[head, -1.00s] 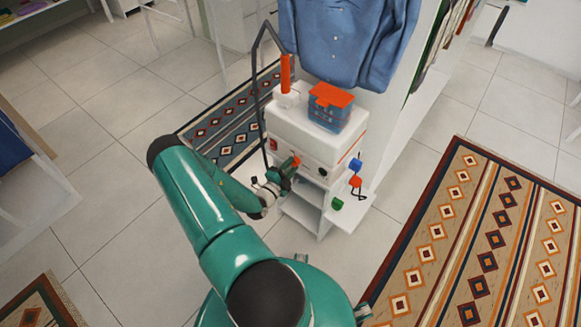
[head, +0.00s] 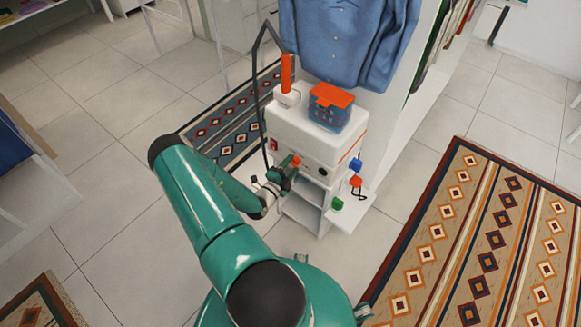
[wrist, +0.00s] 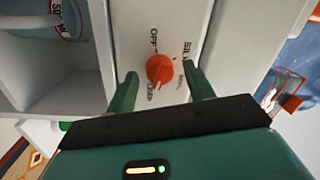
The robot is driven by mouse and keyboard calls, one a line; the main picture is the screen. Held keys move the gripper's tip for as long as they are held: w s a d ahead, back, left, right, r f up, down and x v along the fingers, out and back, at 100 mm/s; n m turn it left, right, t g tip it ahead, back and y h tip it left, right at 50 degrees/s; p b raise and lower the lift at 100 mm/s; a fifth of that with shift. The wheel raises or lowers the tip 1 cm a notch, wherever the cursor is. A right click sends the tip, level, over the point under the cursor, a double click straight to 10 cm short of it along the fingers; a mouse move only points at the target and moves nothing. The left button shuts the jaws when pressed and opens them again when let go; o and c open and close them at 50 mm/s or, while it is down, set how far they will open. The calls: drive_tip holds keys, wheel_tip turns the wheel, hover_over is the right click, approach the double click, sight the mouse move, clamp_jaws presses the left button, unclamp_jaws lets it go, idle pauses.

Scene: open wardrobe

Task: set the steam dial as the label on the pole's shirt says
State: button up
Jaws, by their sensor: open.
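The steam dial (wrist: 160,70) is an orange-red knob on a white panel. In the wrist view the printed words around it include OFF at upper left and partly readable ones at right and below. A pale mark shows on the knob's lower edge; its exact setting is unclear. My gripper (wrist: 160,82) is open, one green finger on each side of the knob, with gaps visible. In the head view the dial (head: 295,161) is on the front of the white steamer unit (head: 300,135), with my gripper (head: 284,176) close to it. The blue shirt (head: 345,40) hangs behind; no label is readable on it.
An orange-lidded blue box (head: 331,105) and an orange upright handle (head: 286,74) stand on the unit. A dark bent pole (head: 258,85) rises at its left. Small blue, orange and green items (head: 337,203) sit at its right. Patterned rugs (head: 450,240) lie on the tiled floor.

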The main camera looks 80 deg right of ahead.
drive_tip(key=v, duration=1.3)
drive_tip(key=shift+w+a, duration=0.2)
drive_tip(key=shift+a, duration=0.15)
